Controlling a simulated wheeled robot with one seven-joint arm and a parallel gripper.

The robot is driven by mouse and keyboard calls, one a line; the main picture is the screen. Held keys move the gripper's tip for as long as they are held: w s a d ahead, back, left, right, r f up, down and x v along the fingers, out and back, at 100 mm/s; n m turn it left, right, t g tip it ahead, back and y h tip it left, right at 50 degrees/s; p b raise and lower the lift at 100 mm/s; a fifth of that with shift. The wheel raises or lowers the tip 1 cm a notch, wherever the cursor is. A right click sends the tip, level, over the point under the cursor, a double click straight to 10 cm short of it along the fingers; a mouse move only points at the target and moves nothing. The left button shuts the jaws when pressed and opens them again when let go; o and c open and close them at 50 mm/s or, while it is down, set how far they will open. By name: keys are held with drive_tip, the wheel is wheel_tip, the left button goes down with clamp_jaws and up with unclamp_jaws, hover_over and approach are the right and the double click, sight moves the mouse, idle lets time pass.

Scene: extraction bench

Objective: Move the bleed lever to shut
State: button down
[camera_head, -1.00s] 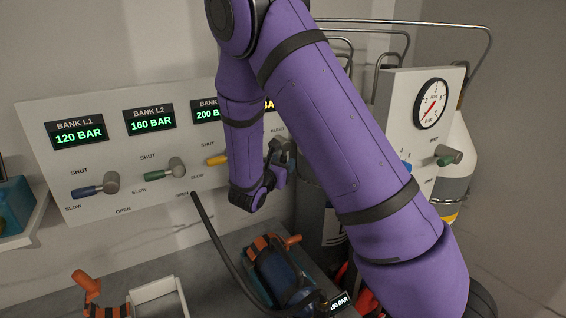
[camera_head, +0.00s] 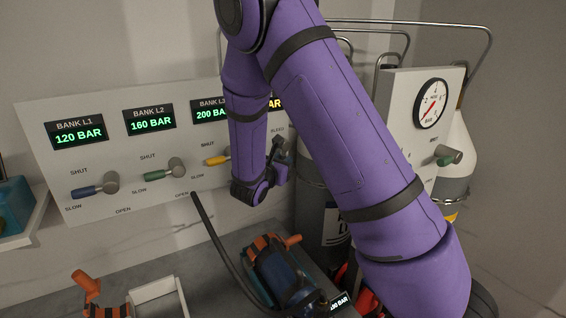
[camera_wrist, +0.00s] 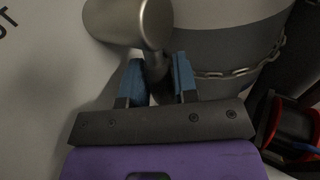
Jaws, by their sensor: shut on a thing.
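The bleed lever (camera_wrist: 158,68) shows in the wrist view as a dark handle hanging from a round metallic hub (camera_wrist: 128,22). My gripper (camera_wrist: 158,80) has one blue finger on each side of the handle and is shut on it. In the head view my gripper (camera_head: 279,166) is at the right end of the panel, just below the bleed label. There my gripper and arm cover most of the lever, so its exact setting cannot be told.
The white panel (camera_head: 110,170) carries several more levers, among them blue, green and yellow ones, with pressure displays above. A gauge box (camera_head: 425,120) and cylinders stand at the right. A blue device (camera_head: 280,275) with orange bands and a black hose lie below on the bench.

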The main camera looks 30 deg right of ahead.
drive_tip(key=shift+a+r+m+g+y, duration=0.2)
drive_tip(key=shift+a+m+y, duration=0.25)
drive_tip(key=shift+y, duration=0.35)
drive_tip(key=shift+a+r+m+g+y, duration=0.1)
drive_tip(key=shift+a+m+g+y, duration=0.3)
drive_tip(key=shift+y, duration=0.4)
drive_tip(key=c, duration=0.9)
unclamp_jaws()
drive_tip(key=v, duration=1)
drive_tip(key=shift+s+a, duration=0.25)
drive_tip(key=shift+a, duration=0.1)
drive_tip(key=shift+r, duration=0.1)
